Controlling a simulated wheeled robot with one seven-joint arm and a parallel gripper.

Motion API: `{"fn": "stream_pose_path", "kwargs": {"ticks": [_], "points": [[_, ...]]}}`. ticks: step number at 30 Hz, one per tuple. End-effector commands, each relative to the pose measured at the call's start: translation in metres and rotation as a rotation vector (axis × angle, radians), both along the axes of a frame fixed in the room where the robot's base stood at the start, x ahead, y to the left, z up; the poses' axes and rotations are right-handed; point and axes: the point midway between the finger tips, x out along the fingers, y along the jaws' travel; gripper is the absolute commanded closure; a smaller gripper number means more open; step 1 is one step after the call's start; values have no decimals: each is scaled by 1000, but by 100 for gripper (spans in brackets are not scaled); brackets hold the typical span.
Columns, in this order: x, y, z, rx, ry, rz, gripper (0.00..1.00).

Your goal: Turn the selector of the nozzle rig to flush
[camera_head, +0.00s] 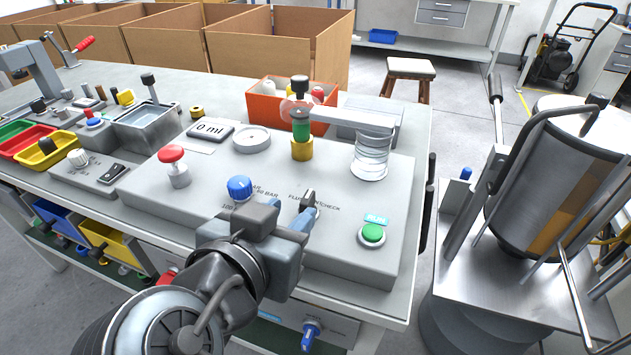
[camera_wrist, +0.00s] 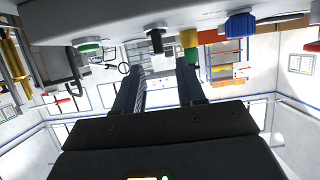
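The nozzle rig (camera_head: 345,255) is a grey sloped box on the bench. Its selector (camera_head: 309,200) is a small black handle on the front part of the panel, beside partly covered print beginning "FLU" and ending "CHECK". Which mark it points at I cannot tell. My gripper (camera_head: 291,210) is just in front of the selector, with a finger overlapping its lower part in the head view. In the wrist view, which is upside down, my gripper (camera_wrist: 158,82) has its fingers apart, and the black selector (camera_wrist: 156,41) shows beyond the gap. No grip on it shows.
A blue knob (camera_head: 240,188) is left of the selector, and a green button (camera_head: 372,234) marked RUN is to its right. A red knob (camera_head: 171,154), a yellow and green nozzle (camera_head: 301,139) and a clear cylinder (camera_head: 371,158) stand further back on the panel.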

Motion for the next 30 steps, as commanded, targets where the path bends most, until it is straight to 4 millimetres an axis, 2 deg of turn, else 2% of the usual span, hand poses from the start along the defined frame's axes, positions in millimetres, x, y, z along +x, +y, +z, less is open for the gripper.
{"fn": "stream_pose_path", "kwargs": {"ticks": [16,27,30], "points": [[60,-22,-27,-1,0,-1,61],[67,-25,-30,0,0,-1,61],[66,-25,-30,0,0,-1,68]]}}
